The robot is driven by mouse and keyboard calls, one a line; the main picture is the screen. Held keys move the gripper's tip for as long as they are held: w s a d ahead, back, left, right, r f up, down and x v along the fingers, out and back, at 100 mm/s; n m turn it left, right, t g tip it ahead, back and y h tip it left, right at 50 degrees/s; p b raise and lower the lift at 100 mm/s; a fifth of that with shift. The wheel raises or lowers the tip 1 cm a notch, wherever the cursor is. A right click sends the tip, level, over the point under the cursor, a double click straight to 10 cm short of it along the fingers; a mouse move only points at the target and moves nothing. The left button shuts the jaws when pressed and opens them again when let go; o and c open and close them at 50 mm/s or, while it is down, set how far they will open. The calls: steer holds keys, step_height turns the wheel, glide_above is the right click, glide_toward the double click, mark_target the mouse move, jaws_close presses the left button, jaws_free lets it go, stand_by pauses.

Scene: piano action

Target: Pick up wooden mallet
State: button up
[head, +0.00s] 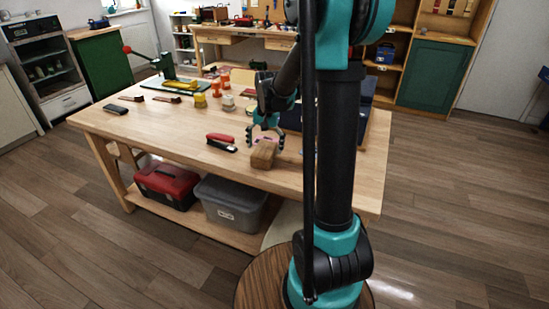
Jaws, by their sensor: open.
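The wooden mallet (263,155) shows as a brown wooden block near the front edge of the workbench. I cannot make out its handle. Nothing shows clamped between the fingers. I cannot tell whether a fingertip touches the block.
The mallet lies on the wooden workbench (180,128). A red and black stapler-like tool (221,142) lies left of it. Orange and yellow containers (200,100) stand farther back. A dark case (291,117) is behind my arm. A red toolbox (167,184) and grey bin (229,203) sit below.

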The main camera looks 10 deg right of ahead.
steer(key=shift+f, duration=0.1)
stand_by(0.3)
steer(key=c, duration=1.6)
steer(key=shift+c, duration=0.2)
